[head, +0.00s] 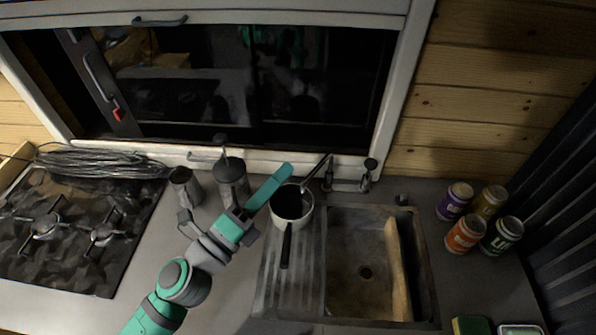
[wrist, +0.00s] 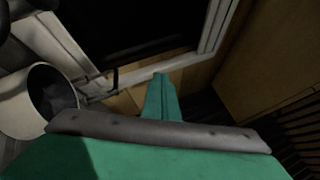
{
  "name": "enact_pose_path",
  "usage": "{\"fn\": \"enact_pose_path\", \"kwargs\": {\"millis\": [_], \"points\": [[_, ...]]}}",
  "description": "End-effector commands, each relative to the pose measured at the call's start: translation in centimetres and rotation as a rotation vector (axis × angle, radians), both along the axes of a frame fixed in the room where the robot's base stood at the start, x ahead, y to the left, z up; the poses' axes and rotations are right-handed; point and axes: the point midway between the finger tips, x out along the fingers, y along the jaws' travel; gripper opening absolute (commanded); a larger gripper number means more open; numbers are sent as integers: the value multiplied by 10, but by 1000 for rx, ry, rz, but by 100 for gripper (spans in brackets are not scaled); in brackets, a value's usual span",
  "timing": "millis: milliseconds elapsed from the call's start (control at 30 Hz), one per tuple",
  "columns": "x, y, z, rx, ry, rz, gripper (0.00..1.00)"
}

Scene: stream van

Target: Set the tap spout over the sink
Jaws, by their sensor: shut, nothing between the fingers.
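The dark metal tap (head: 347,185) stands behind the sink, with an upright at each end. Its spout (head: 316,173) appears to slant left and forward, its end by the saucepan, to the left of the basin. The sink basin (head: 360,285) is brown and worn, with a drain hole. My gripper (head: 286,169) is shut and empty, its green fingers pointing up and right, just behind the saucepan and left of the spout. The shut fingers also show in the wrist view (wrist: 160,80). A dark bent shape left of them may be the tap; I cannot tell.
A white saucepan (head: 279,209) with a dark handle sits on the drainboard (head: 262,285). A grey canister (head: 232,184) and a smaller cup (head: 187,190) stand left of my gripper. A wooden board (head: 398,270) leans in the basin. Several cans (head: 465,235) stand right.

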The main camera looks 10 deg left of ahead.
Motion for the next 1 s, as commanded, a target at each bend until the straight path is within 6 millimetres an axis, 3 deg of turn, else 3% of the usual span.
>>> {"fn": "enact_pose_path", "kwargs": {"millis": [333, 700, 900, 1000], "points": [[-6, 2, 2, 935, -535, 179, 0], [-5, 17, -31, 1920, -1086, 310, 0], [-3, 32, -53, 2327, -1331, 309, 0], [-1, 37, -60, 2442, -1405, 298, 0]]}}
